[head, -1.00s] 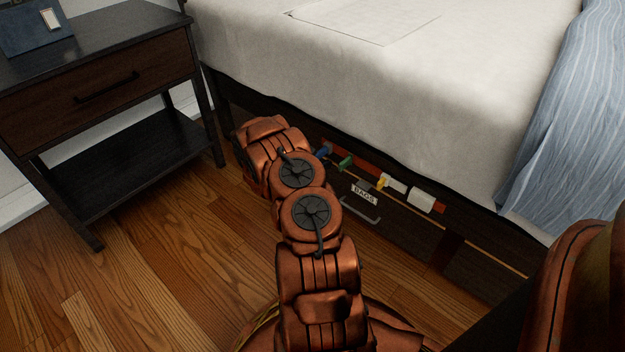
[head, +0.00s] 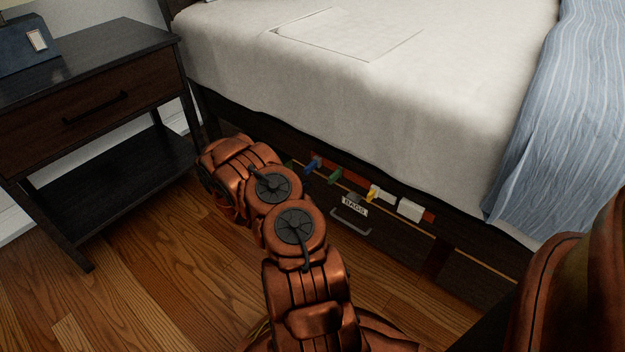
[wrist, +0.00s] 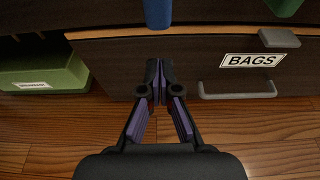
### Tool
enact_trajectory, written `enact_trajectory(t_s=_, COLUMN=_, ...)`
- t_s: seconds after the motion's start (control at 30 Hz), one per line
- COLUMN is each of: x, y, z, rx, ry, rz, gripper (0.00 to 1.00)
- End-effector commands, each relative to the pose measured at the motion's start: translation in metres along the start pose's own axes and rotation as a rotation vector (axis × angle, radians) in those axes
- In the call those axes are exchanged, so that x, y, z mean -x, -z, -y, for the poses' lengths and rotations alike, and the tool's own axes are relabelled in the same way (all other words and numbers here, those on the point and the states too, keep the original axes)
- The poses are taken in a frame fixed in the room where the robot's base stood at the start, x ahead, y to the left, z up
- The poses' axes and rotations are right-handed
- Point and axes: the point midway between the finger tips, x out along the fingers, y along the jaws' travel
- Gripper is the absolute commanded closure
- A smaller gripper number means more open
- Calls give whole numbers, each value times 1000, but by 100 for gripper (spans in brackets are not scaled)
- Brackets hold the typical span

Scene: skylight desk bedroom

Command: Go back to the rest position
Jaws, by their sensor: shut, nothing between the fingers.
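My gripper (wrist: 159,82) shows in the wrist view, its fingers together and empty. It points at the dark front of the under-bed drawer (wrist: 120,62), left of the drawer's handle (wrist: 237,90) and its BAGS label (wrist: 253,60). I cannot tell whether the fingertips touch the drawer front. In the head view my copper arm reaches toward the bed's lower side, and the gripper itself is hidden behind the arm's links.
The bed (head: 330,90) overhangs the drawer. A nightstand (head: 95,100) stands at the left. Colored clips, including a blue one (wrist: 157,12) and a yellow one (head: 371,195), sit along the drawer's top. A green bin (wrist: 45,72) is at left. Wooden floor (head: 130,290) is clear in front.

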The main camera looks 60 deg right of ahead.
Motion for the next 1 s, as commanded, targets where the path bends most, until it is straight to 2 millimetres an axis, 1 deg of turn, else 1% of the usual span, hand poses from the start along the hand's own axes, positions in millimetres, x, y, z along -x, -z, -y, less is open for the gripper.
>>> enact_trajectory(t_s=0.03, x=12, y=-4, z=-1, rx=5, ry=-2, rz=-1, gripper=100)
enact_trajectory(t_s=0.2, x=44, y=-2, z=-1, rx=5, ry=-3, rz=-2, gripper=100)
enact_trajectory(t_s=0.3, x=58, y=-2, z=-1, rx=1, ry=-1, rz=-2, gripper=100)
enact_trajectory(t_s=0.4, x=68, y=-1, z=0, rx=1, ry=0, rz=-3, gripper=100)
enact_trajectory(t_s=0.57, x=74, y=0, z=1, rx=0, ry=3, rz=-3, gripper=100)
enact_trajectory(t_s=0.8, x=75, y=0, z=1, rx=0, ry=4, rz=-2, gripper=100)
enact_trajectory(t_s=0.87, x=76, y=-5, z=1, rx=-5, ry=7, rz=1, gripper=100)
enact_trajectory(t_s=0.9, x=78, y=-12, z=1, rx=-13, ry=11, rz=6, gripper=100)
enact_trajectory(t_s=0.97, x=82, y=-29, z=2, rx=-31, ry=21, rz=17, gripper=100)
enact_trajectory(t_s=1.0, x=85, y=-44, z=2, rx=-49, ry=32, rz=27, gripper=100)
